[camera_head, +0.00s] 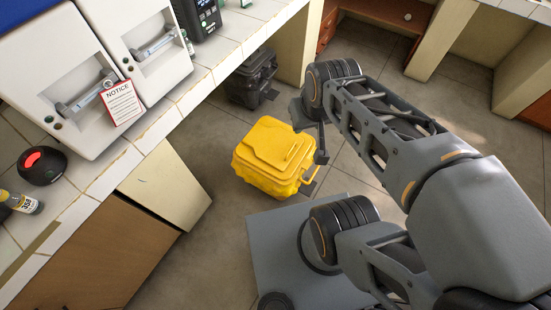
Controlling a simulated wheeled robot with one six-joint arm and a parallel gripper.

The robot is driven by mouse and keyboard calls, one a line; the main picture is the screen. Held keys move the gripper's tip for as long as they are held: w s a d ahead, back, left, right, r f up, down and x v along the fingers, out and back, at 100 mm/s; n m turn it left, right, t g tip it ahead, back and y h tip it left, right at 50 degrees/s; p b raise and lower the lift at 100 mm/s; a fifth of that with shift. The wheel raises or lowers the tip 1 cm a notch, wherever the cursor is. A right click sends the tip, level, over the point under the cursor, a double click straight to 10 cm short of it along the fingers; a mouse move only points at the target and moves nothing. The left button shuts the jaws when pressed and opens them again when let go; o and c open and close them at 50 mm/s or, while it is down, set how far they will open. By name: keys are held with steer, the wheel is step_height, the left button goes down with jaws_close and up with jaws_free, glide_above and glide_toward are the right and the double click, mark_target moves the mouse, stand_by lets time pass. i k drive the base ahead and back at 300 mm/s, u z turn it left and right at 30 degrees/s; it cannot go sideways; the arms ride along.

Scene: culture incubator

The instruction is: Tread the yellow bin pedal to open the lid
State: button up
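The yellow bin (262,172) stands on the floor beside the counter, near the middle of the view. Its lid (273,143) is down. A small dark grey piece that looks like the pedal (309,188) sticks out low at the bin's right side, near a yellow bar. My gripper (321,157) points down at the right edge of the bin, above the pedal in the picture. I cannot tell whether it touches the bin or the pedal. Its fingers are small and edge-on, so their opening is unclear.
A black case (252,80) stands on the floor behind the bin. A tiled counter (150,135) with white incubators (60,75) runs along the left. Wooden cabinets (375,12) stand at the back. The floor right of the bin is partly hidden by my arm.

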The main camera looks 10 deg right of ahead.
mark_target(306, 191)
steer(key=z, duration=0.1)
steer(key=k, duration=0.45)
steer(key=z, duration=1.4)
steer(key=i, duration=0.5)
steer(key=u, duration=2.05)
